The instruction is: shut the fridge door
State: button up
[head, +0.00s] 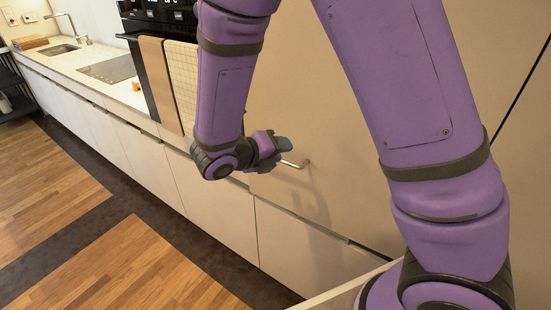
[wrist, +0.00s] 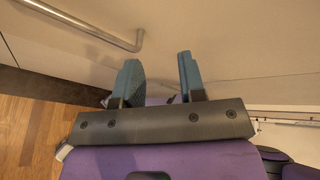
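A large plain beige front panel (head: 310,100), which looks like the fridge door, stands behind my arm in the head view. A thin metal bar handle (head: 295,163) sticks out low on it. My gripper (head: 281,149) is close to this handle. In the wrist view my gripper (wrist: 160,75) has its two blue-grey fingers spread apart with nothing between them. The handle (wrist: 90,28) lies beyond and left of the fingers there, outside their gap. The pale panel surface (wrist: 230,35) fills the view ahead. My arm hides much of the panel, and I cannot tell how far it is open.
An oven (head: 152,55) with hanging towels (head: 178,80) stands left of the panel. Low white cabinets (head: 150,165) run along the left below a counter. A pale edge (head: 345,287) shows at lower right. The wooden floor (head: 120,270) is clear.

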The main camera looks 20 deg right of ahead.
jog(key=w+a+f+n+t, duration=0.2)
jog(key=a+f+n+t, duration=0.4)
jog(key=n, duration=0.3)
jog(key=shift+g, duration=0.7)
jog(key=x, duration=0.7)
jog(key=f+x, duration=0.1)
jog(key=x, duration=0.3)
jog(key=shift+a+f, duration=0.15)
jog(key=shift+c, duration=0.2)
grip_shut()
